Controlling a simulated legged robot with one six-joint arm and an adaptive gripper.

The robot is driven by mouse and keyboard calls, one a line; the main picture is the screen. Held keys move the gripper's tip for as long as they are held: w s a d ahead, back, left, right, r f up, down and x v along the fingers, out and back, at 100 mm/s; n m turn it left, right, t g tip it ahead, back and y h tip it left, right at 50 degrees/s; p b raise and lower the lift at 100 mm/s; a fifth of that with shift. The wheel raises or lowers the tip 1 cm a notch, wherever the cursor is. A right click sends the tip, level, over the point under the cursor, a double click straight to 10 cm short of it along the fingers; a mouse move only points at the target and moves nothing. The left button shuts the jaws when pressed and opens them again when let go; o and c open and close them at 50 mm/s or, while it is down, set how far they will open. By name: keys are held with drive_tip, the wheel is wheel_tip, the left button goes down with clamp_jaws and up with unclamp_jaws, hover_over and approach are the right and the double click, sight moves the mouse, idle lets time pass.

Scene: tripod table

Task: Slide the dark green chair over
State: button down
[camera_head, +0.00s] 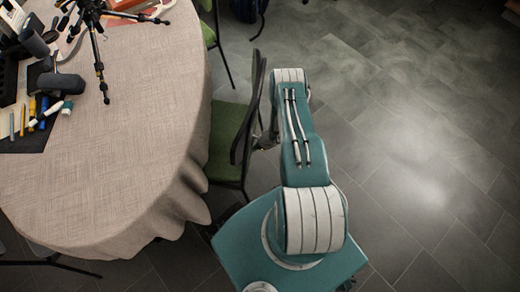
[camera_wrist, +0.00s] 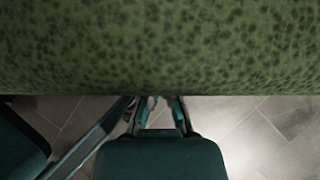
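The dark green chair (camera_head: 226,135) stands at the right side of the round table, its seat partly under the cloth's edge. Its dark backrest (camera_head: 250,110) faces my arm. My arm reaches out just right of the backrest. In the head view the arm hides most of my gripper, close beside the backrest; contact cannot be told. In the wrist view a speckled green surface, apparently the chair, fills the upper half very near the camera. Below its edge, two narrow finger-like parts of my gripper (camera_wrist: 159,106) show apart, their ends partly hidden. Their grip is unclear.
The table (camera_head: 150,130) has a beige cloth hanging over its edge, with a black tripod (camera_head: 97,45) and several tools on it. Another green chair (camera_head: 208,33) stands farther back. Dark tiled floor (camera_head: 420,130) lies open to the right.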

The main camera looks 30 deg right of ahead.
sight(227, 146)
drive_tip(key=w+a, duration=0.2)
drive_tip(key=a, duration=0.1)
drive_tip(key=w+a, duration=0.2)
drive_tip(key=a, duration=0.1)
drive_tip(key=w+a, duration=0.3)
drive_tip(key=shift+w+a+r, duration=0.1)
drive_tip(key=shift+a+r, duration=0.05)
drive_tip(key=shift+a, duration=0.05)
drive_tip(key=shift+w+a, duration=0.15)
drive_tip(key=shift+w, duration=0.15)
drive_tip(key=s+d, duration=0.1)
drive_tip(key=d, duration=0.1)
drive_tip(key=s+d, duration=0.1)
drive_tip(key=s, duration=0.1)
drive_tip(key=shift+d+r, duration=0.2)
drive_tip(key=shift+d, duration=0.15)
drive_tip(key=v, duration=0.9)
drive_tip(key=shift+s+d, duration=0.1)
